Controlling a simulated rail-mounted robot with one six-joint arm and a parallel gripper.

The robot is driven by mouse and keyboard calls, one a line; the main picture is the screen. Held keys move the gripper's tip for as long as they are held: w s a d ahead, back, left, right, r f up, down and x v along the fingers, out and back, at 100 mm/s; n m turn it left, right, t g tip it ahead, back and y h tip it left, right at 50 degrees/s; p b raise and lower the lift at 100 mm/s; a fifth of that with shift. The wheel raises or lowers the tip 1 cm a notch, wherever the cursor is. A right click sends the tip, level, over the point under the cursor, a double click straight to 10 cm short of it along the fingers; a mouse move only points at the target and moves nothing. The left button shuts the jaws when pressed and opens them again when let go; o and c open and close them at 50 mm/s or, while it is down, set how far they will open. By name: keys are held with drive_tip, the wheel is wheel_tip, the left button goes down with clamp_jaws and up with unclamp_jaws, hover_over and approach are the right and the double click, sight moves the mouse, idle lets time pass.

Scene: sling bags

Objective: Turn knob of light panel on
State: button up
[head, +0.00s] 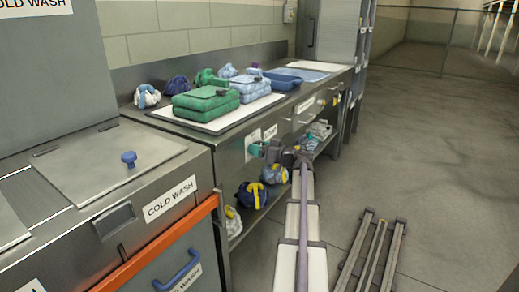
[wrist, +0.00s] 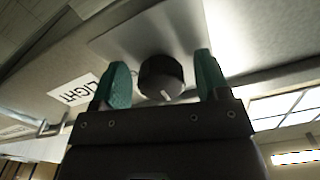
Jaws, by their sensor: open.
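In the wrist view, a dark round knob (wrist: 160,76) with a pale pointer mark sits on a flat light panel (wrist: 137,38). A white label reading LIGHT (wrist: 73,90) is beside it, upside down. My gripper (wrist: 162,79) is open, its teal fingers on either side of the knob with visible gaps. I cannot tell how far the fingertips reach along it. In the head view, my gripper (head: 258,149) is at the front face of the steel bench (head: 232,150), and it hides the knob there.
Green folded bundles (head: 206,101) and blue ones (head: 250,85) lie on the bench top, near a blue tray (head: 282,82). Bags (head: 252,195) lie on the lower shelf. A COLD WASH unit (head: 120,180) stands at left. Rails (head: 370,255) lie on the floor; the right floor is clear.

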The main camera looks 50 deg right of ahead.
drive_tip(key=shift+c, duration=0.2)
drive_tip(key=c, duration=0.9)
drive_tip(key=shift+m, duration=0.5)
drive_tip(key=m, duration=0.3)
drive_tip(key=shift+a+m, duration=0.1)
drive_tip(key=shift+m, duration=0.3)
drive_tip(key=m, duration=0.4)
drive_tip(key=shift+s+r, duration=0.1)
drive_tip(key=m, duration=0.5)
drive_tip(key=shift+r, duration=0.1)
drive_tip(key=m, duration=0.4)
